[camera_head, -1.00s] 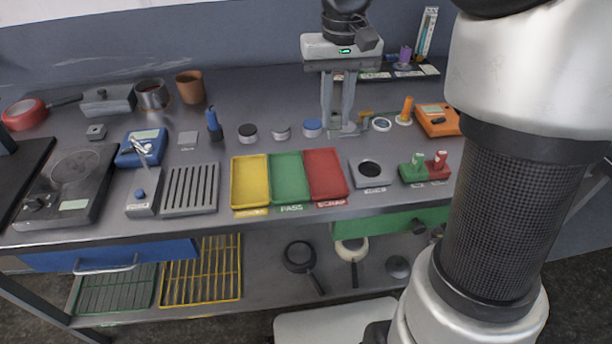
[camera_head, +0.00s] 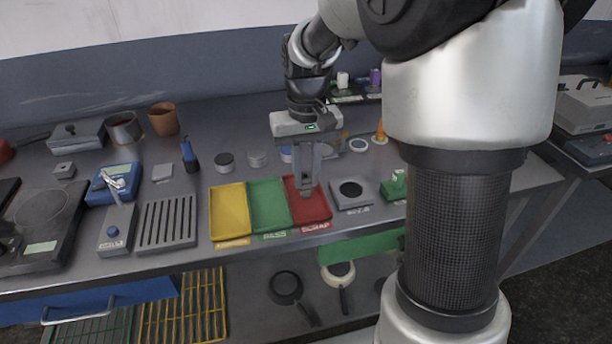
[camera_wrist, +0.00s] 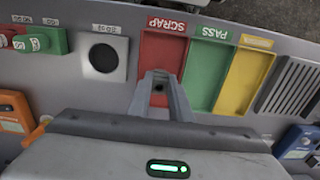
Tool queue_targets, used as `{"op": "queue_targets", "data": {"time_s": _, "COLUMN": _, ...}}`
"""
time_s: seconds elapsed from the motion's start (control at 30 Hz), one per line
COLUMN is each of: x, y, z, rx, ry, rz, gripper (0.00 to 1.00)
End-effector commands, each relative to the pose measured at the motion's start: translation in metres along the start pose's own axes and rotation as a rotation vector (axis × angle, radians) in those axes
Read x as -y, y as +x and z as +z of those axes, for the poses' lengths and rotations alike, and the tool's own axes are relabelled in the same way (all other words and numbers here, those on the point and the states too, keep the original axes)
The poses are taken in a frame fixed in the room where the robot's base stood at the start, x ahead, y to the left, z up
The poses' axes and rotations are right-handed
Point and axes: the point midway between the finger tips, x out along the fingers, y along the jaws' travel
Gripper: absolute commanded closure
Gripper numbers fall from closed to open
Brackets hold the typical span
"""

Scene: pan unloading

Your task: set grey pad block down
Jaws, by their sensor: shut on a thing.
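My gripper (camera_head: 307,186) points down over the red SCRAP tray (camera_head: 317,208), its fingers close together. In the wrist view, its fingertips (camera_wrist: 160,86) are shut on a small grey block with a dark spot, which I take as the grey pad block (camera_wrist: 159,92). The block is mostly hidden by the fingers and is low over or in the red tray (camera_wrist: 161,52). I cannot tell whether it touches the tray floor.
The green PASS tray (camera_head: 268,206) and yellow tray (camera_head: 229,212) stand left of the red one. A grey fixture with a dark round opening (camera_head: 351,194) is close on the right. Round pots (camera_head: 257,159) stand behind. A slotted grey plate (camera_head: 168,222) lies farther left.

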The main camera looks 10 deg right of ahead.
Motion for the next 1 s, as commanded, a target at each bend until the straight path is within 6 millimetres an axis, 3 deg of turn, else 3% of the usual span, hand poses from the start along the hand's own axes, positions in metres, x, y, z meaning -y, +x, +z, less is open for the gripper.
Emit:
{"op": "queue_targets", "data": {"time_s": 0.33, "x": 0.000, "y": 0.003, "z": 0.000, "rx": -0.001, "ry": 0.000, "rz": 0.000, "gripper": 1.00}}
{"op": "queue_targets", "data": {"time_s": 0.37, "x": 0.000, "y": 0.003, "z": 0.000, "rx": -0.001, "ry": 0.000, "rz": 0.000, "gripper": 0.80}}
{"op": "queue_targets", "data": {"time_s": 0.47, "x": 0.000, "y": 0.003, "z": 0.000, "rx": -0.001, "ry": 0.000, "rz": 0.000, "gripper": 0.63}}
{"op": "queue_targets", "data": {"time_s": 0.77, "x": 0.000, "y": 0.001, "z": 0.000, "rx": -0.001, "ry": 0.000, "rz": 0.000, "gripper": 0.63}}
{"op": "queue_targets", "data": {"time_s": 0.87, "x": 0.000, "y": -0.006, "z": -0.001, "rx": -0.002, "ry": 0.000, "rz": 0.000, "gripper": 0.63}}
{"op": "queue_targets", "data": {"time_s": 1.0, "x": 0.000, "y": -0.030, "z": -0.001, "rx": -0.006, "ry": 0.000, "rz": 0.000, "gripper": 0.63}}
